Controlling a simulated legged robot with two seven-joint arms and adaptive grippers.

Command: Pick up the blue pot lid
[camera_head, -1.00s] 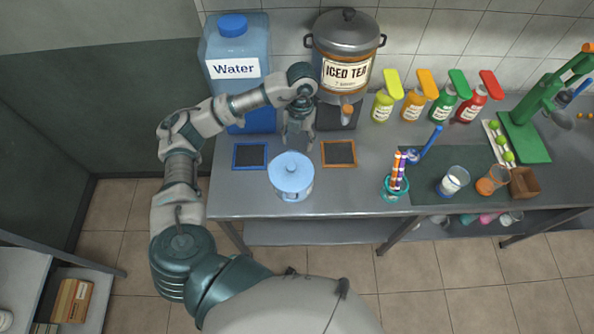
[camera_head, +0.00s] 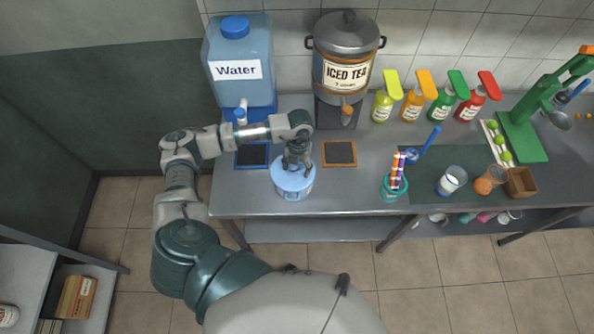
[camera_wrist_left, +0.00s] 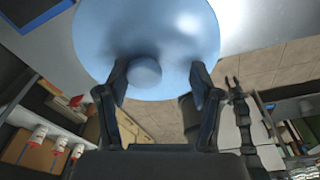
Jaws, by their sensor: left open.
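The blue pot lid (camera_head: 291,184) sits on the light blue pot (camera_head: 294,197) on the counter, left of centre in the head view. My left gripper (camera_head: 297,165) is over the lid, pointing down, its fingers partly covering the lid's far side. In the left wrist view the lid (camera_wrist_left: 150,28) fills the upper middle. Its round knob (camera_wrist_left: 145,71) lies between the two spread fingers of my left gripper (camera_wrist_left: 158,75), nearer the left finger. I cannot tell whether a finger touches the knob.
A water jug (camera_head: 238,75) and an iced tea dispenser (camera_head: 345,65) stand behind the pot. Two small framed boards (camera_head: 340,153) lie near it. A teal cup (camera_head: 393,190) with straws stands to the right. The counter between pot and cup is clear.

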